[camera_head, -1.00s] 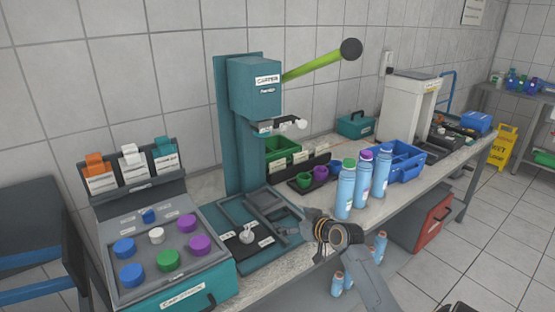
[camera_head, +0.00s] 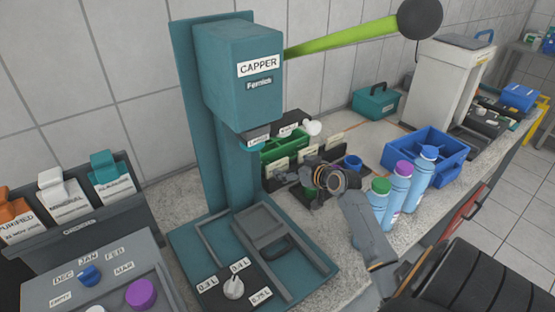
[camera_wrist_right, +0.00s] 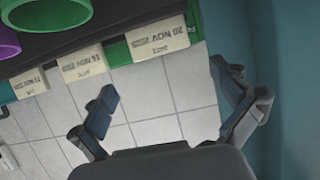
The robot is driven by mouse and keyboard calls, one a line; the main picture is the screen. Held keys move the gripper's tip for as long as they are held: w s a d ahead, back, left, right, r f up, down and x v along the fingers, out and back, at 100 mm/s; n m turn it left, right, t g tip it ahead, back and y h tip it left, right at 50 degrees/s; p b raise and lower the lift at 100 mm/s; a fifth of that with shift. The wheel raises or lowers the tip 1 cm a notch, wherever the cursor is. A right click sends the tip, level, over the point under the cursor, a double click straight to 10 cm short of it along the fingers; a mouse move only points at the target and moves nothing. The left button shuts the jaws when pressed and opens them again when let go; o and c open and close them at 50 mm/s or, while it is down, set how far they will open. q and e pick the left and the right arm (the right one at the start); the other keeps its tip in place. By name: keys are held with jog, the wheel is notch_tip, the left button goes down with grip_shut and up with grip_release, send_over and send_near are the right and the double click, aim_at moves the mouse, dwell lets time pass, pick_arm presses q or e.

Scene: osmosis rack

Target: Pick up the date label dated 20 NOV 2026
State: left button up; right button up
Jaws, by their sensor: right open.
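The date label reading 20 NOV (camera_wrist_right: 160,38) shows in the right wrist view as a pale tag on a dark rack, with green behind it. Its year is not clear to me. Beside it are a 16 NOV label (camera_wrist_right: 82,64) and another label (camera_wrist_right: 28,83), seemingly 12 NOV. My right gripper (camera_wrist_right: 164,80) is open and empty, its fingers apart below the 20 NOV label, not closed on it. In the head view my right gripper (camera_head: 304,184) is by the small label rack, right of the capper. The labels there are too small to read. My left gripper is not in view.
The teal capper (camera_head: 243,75) stands left of the rack, its green lever reaching right. Bottles with green, purple and blue caps (camera_head: 398,190) stand right of my right arm. A blue crate (camera_head: 455,160) is behind them. Green and purple cups (camera_wrist_right: 45,15) sit by the labels.

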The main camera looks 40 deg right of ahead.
aim_at(278, 162)
jog(key=x, duration=0.5)
jog(key=shift+a+p, duration=0.1)
jog(key=shift+p, duration=0.25)
jog(key=shift+w+f, duration=0.35)
jog(key=shift+w, duration=0.3)
jog(key=c, duration=0.8)
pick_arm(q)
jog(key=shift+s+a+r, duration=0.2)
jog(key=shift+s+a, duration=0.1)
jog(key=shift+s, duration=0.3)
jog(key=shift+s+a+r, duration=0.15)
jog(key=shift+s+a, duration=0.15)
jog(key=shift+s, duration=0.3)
pick_arm(e)
jog(key=shift+c, duration=0.5)
